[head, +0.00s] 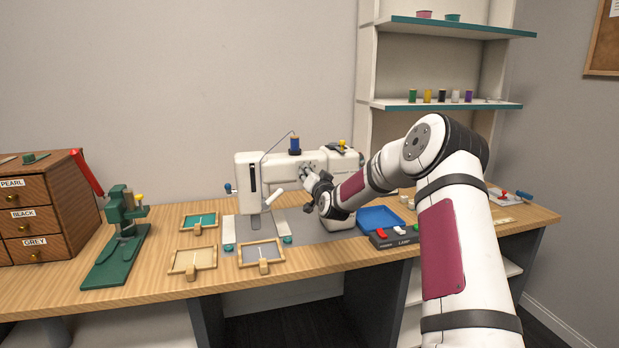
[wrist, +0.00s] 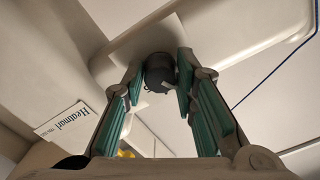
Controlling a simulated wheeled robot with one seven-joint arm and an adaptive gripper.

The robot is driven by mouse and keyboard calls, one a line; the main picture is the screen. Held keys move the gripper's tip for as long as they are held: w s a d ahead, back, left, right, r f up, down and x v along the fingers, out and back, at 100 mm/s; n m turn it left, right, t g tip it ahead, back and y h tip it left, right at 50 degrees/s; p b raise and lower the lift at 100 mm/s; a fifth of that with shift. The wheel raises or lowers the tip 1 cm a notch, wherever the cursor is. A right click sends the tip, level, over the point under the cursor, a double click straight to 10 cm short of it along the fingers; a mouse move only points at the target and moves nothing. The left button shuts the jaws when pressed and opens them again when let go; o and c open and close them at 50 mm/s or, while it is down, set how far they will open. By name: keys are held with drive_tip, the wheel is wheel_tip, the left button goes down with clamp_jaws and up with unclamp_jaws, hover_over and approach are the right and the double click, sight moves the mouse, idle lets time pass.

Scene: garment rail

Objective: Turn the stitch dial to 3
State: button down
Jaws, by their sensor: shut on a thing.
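The white sewing machine (head: 250,185) stands on the table in the head view. My gripper (head: 308,176) reaches its front face from the right. In the wrist view the dark round stitch dial (wrist: 160,70) sits between the green-padded fingers of my gripper (wrist: 162,78), which are shut on it. A small pale mark shows low on the dial's face. The numbers around the dial cannot be read in either view, and in the head view my gripper hides most of the dial.
A blue tray (head: 380,218) and a dark box with coloured buttons (head: 394,237) lie right of the machine, close under my arm. Small wooden frames (head: 193,261) lie in front. A green press (head: 122,225) stands left. A blue spool (head: 295,145) tops the machine.

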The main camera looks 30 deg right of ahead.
drive_tip(key=shift+m, duration=0.6)
drive_tip(key=c, duration=1.3)
unclamp_jaws()
drive_tip(key=v, duration=1.2)
drive_tip(key=shift+a+r, duration=0.1)
